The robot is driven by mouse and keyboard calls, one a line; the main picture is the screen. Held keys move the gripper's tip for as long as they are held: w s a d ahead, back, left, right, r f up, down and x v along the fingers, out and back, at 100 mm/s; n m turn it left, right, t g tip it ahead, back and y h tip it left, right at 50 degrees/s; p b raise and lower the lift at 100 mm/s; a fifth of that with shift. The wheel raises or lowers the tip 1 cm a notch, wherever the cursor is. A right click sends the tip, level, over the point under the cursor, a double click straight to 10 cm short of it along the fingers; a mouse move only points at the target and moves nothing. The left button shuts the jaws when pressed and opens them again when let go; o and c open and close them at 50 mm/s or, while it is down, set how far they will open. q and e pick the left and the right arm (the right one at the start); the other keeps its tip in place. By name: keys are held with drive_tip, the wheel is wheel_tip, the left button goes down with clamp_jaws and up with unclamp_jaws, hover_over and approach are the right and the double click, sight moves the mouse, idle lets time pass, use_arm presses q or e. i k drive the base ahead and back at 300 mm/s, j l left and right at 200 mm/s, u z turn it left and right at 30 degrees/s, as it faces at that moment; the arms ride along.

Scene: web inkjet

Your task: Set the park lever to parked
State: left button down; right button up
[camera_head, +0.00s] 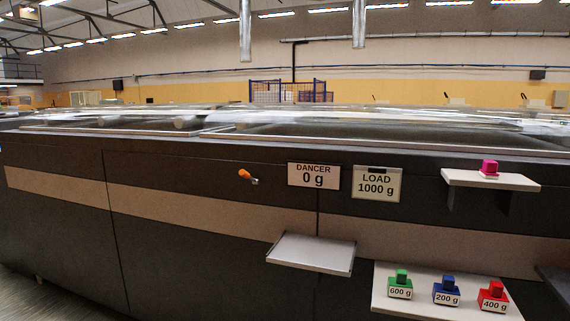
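A small lever with an orange knob (244,174) sticks out of the dark front panel of the machine, left of the middle. It is the only lever that I see, and I take it for the park lever. Its knob points to the upper left, and its grey metal end is at the lower right. I see no marking for parked beside it. Neither of my grippers is in view.
Right of the lever are a "DANCER 0 g" sign (314,176) and a "LOAD 1000 g" sign (376,184). An empty tray (312,253) juts out below.

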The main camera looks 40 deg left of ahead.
sight(247, 176)
drive_tip(key=j+z, duration=0.65)
drive_tip(key=j, duration=0.2)
drive_tip(key=j+z, duration=0.35)
drive_tip(key=j, duration=0.6)
drive_tip(key=k+j, duration=0.1)
drive_tip(key=j, duration=0.4)
drive_tip(key=k+j, duration=0.1)
drive_tip(key=j, duration=0.35)
drive_tip(key=k+j, duration=0.1)
drive_tip(key=j, duration=0.4)
drive_tip(key=j+z, duration=0.1)
drive_tip(key=j, duration=0.4)
drive_tip(key=k+j, duration=0.2)
drive_tip(key=j, duration=0.25)
